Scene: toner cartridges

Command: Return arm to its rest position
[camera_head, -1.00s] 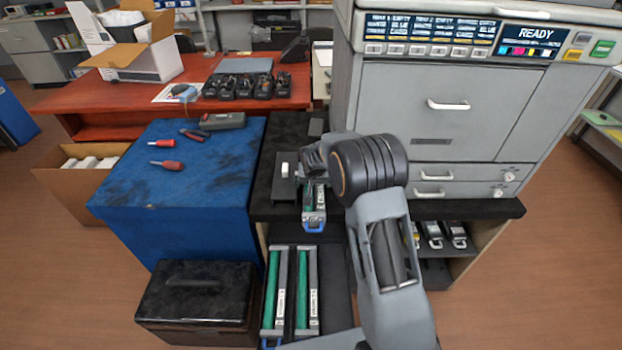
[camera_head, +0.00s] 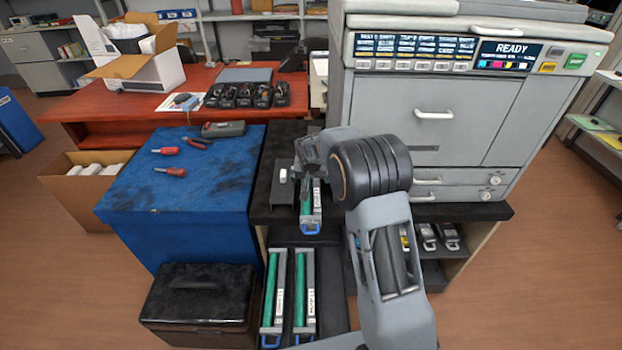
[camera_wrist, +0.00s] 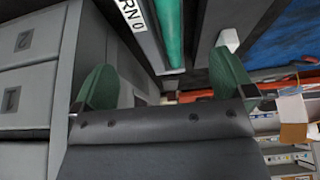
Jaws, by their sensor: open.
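My gripper (camera_wrist: 165,88) is open and empty, with a green pad on each side in the wrist view. In the head view it is near the arm's far end (camera_head: 312,155), above the black stand, and the arm hides most of it. A green and grey toner cartridge (camera_head: 311,218) with a blue handle lies on the stand just below it. In the wrist view this cartridge (camera_wrist: 169,30) runs past the fingers, apart from the pads as far as I can tell. My arm is bent, reaching forward beside the printer.
The grey printer (camera_head: 435,90) showing READY stands close to the right of my arm. Two more cartridges (camera_head: 273,295) lie on a lower shelf. A blue-covered table (camera_head: 190,200) with tools and a black case (camera_head: 200,305) are at the left. Open floor lies at the right.

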